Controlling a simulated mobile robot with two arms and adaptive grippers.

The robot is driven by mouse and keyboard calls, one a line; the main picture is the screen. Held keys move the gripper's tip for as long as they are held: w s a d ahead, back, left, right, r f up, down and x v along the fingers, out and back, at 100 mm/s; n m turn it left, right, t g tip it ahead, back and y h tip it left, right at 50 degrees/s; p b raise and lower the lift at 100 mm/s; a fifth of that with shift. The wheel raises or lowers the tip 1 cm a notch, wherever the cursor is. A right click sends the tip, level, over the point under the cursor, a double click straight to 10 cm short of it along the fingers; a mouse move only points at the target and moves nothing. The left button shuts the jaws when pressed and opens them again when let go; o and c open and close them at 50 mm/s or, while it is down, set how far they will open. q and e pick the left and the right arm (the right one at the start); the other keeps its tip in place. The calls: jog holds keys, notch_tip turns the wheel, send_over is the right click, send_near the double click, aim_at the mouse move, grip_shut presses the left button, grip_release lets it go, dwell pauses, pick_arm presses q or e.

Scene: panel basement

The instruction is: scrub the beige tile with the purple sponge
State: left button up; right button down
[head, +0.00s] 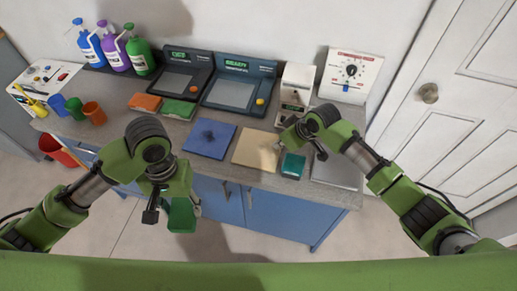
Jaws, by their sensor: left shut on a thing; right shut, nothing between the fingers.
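The beige tile (250,148) lies flat on the grey counter, right of the blue tile. No purple sponge can be made out in the head view. My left gripper (172,208) is in front of the counter's front edge, left of and nearer than the beige tile. It is shut on a dark green block (181,216), partly hidden by the fingers. My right gripper (284,146) is shut and empty over the right edge of the beige tile, hiding part of that side. Whether it touches the tile cannot be told.
A blue tile (209,140) with a dark smudge lies beside the beige one. A teal block (293,166) is to the right. Orange (145,102) and green (179,109) blocks, two dark devices with screens (240,84), bottles (116,52) and cups (94,113) stand behind and left.

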pick_arm(q)
jog(key=shift+f, duration=0.15)
pick_arm(e)
jog(key=shift+f, duration=0.35)
jog(key=shift+r, duration=0.15)
